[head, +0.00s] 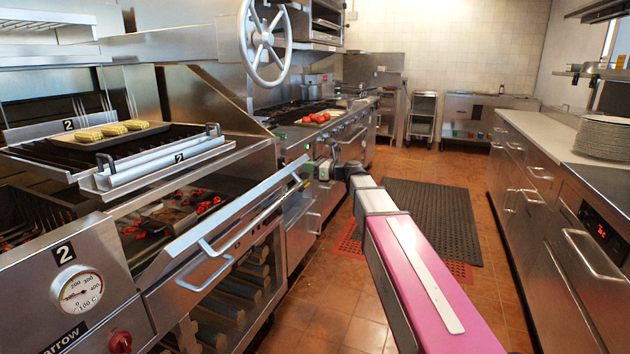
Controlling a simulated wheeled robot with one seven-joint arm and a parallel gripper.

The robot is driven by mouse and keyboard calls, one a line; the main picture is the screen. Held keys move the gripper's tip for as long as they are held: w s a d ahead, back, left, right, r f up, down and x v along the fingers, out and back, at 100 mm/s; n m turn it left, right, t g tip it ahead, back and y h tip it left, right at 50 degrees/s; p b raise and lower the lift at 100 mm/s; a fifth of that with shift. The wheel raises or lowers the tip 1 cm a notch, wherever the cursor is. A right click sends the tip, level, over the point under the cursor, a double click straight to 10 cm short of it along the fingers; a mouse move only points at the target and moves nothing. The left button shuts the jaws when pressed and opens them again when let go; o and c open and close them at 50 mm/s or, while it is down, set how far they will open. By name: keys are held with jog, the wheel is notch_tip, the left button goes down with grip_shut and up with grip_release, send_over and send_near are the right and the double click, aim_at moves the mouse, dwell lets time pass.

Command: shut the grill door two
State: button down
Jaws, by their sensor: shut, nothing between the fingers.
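The grill door two (228,238) is a steel panel with a bar handle on the left grill unit. It leans outward from the grill front, so glowing coals (203,207) show behind its top edge. A plate marked 2 (64,252) sits above the dial on the unit's left. My gripper (318,170) is small in the head view, at the far right end of the door's top edge. It is shut and holds nothing. I cannot tell whether it touches the door.
A range with tomatoes (314,118) stands beyond. A counter (545,140) lines the right. The tiled aisle with a dark mat (432,215) is free.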

jog(key=w+a+r+h, duration=0.1)
jog(key=a, duration=0.1)
jog(key=a+r+g+h, duration=0.1)
jog(key=a+r, duration=0.1)
jog(key=w+a+r+h, duration=0.1)
jog(key=a+r, duration=0.1)
jog(key=shift+w+r+g+h, duration=0.2)
jog(key=shift+w+g+h, duration=0.1)
jog(key=shift+w+g, duration=0.1)
jog(key=w+a+r+g+h, duration=0.1)
jog(key=w+a+r+h, duration=0.1)
jog(key=a, duration=0.6)
jog(key=shift+w+r+h, duration=0.3)
jog(key=shift+w+h, duration=0.2)
jog(key=shift+h, duration=0.2)
jog(key=shift+a, duration=0.15)
